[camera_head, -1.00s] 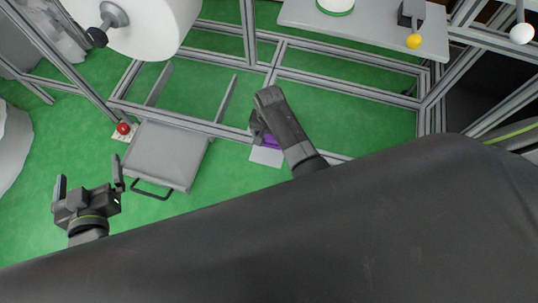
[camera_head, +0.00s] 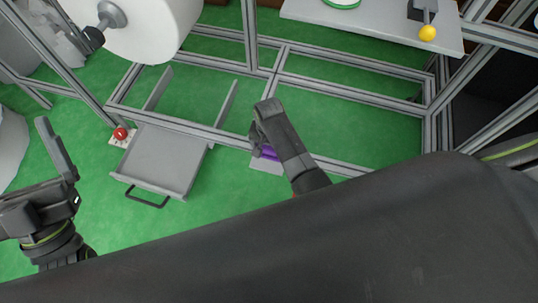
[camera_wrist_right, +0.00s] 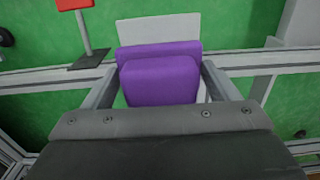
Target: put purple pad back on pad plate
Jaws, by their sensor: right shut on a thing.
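The purple pad (camera_wrist_right: 160,82) sits between the two fingers of my right gripper (camera_wrist_right: 160,90), which is shut on it. Behind it in the right wrist view is a second, wider purple piece (camera_wrist_right: 190,48); I cannot tell whether the two touch. A white plate (camera_wrist_right: 158,27) shows just beyond them. In the head view my right gripper (camera_head: 260,138) reaches down over the purple (camera_head: 268,153) and the white plate (camera_head: 265,166), hiding most of the pad.
A grey tray (camera_head: 165,158) with a black handle lies to the left of the plate. A red button (camera_head: 120,133) is beside it. Metal frame rails (camera_head: 345,168) run close to the plate. A white roll (camera_head: 150,25) hangs at upper left. Green floor is open around the tray.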

